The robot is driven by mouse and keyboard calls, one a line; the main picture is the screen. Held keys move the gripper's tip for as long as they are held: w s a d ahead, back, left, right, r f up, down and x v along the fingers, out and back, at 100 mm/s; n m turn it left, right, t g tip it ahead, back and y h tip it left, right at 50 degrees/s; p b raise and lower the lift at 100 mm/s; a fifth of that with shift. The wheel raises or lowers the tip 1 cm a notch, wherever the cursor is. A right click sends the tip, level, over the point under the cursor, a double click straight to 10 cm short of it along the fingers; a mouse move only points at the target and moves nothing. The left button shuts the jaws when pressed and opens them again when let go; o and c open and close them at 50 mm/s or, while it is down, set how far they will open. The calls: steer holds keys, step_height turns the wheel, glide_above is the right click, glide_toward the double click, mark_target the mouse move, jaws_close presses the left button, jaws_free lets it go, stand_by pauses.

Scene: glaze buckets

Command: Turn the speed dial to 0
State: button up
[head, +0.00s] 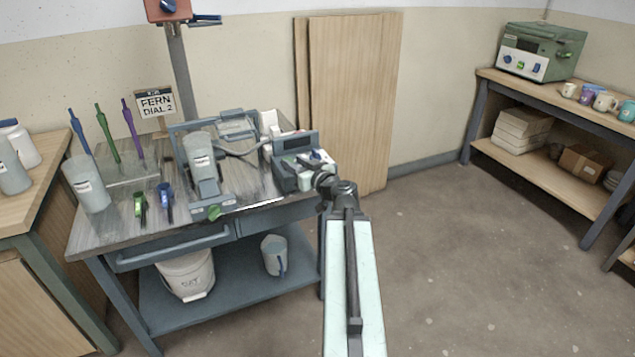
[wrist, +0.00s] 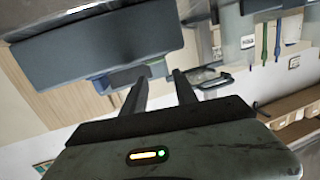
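A grey control box (head: 294,142) with a dark display stands at the right end of the metal bench. Its pale front panel (head: 297,170) carries small blue and green parts. My gripper (head: 313,166) is right in front of this panel and covers part of it. I cannot make out which part is the speed dial or its setting. In the wrist view my gripper (wrist: 160,77) has its two dark fingers apart, with nothing clearly between them. A large dark box-like body (wrist: 95,45) fills the upper left, close to the fingers.
On the bench (head: 125,222) stand a mixer-like machine (head: 203,170) with a green knob, a grey cup (head: 86,184) and several coloured tools. A sign (head: 155,102) reads "FERN DIAL 2". A shelf (head: 560,100) stands right. The floor (head: 460,250) between is clear.

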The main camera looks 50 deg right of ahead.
mark_target(318, 153)
steer(key=s+d+h, duration=0.1)
steer(key=d, duration=0.1)
steer(key=s+d+m+h, duration=0.1)
steer(key=s+d, duration=0.1)
steer(key=d, duration=0.1)
steer(key=s+d+h+b, duration=0.1)
steer(key=s+d, duration=0.1)
steer(key=d, duration=0.1)
steer(key=shift+s+f+m+h, duration=0.25)
steer(key=shift+f+m+h, duration=0.05)
steer(key=shift+f+m, duration=0.1)
steer(key=shift+w+r, duration=0.1)
steer(key=shift+w, duration=0.15)
steer(key=x, duration=0.7)
steer(key=shift+w+r, duration=0.1)
steer(key=shift+w, duration=0.15)
jaws_close()
steer(key=shift+s+d, duration=0.1)
steer(key=shift+d, duration=0.25)
steer(key=shift+a+t, duration=0.15)
steer(key=shift+t, duration=0.15)
